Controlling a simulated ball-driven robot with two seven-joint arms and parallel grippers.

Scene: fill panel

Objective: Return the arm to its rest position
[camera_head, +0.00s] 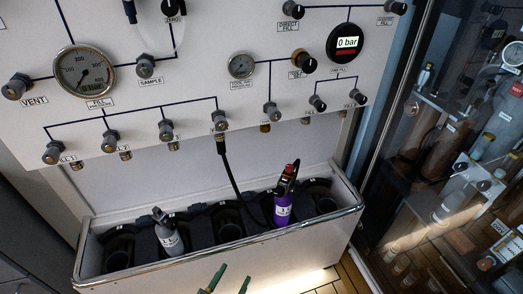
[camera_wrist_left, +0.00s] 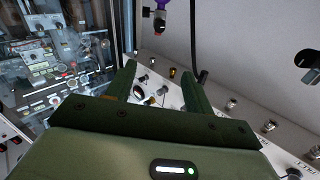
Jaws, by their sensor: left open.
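My left gripper (camera_head: 229,281) shows only as two green fingertips at the bottom edge of the head view, in front of the cylinder trough (camera_head: 215,264). In the left wrist view its two green fingers (camera_wrist_left: 158,78) stand apart with nothing between them. The rest of my left arm is hidden in the head view. My right gripper is in neither view. The purple cylinder (camera_head: 283,209) stands in the trough, and a black hose (camera_head: 228,165) runs from the panel down near it. A grey cylinder (camera_head: 169,237) stands further left in the trough.
The white fill panel (camera_head: 200,25) with knobs, gauges and a "0 bar" display (camera_head: 347,43) rises behind the trough. A glass cabinet (camera_head: 440,150) with bottles and fittings stands on the right. Floor slats (camera_head: 345,277) show at the lower right.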

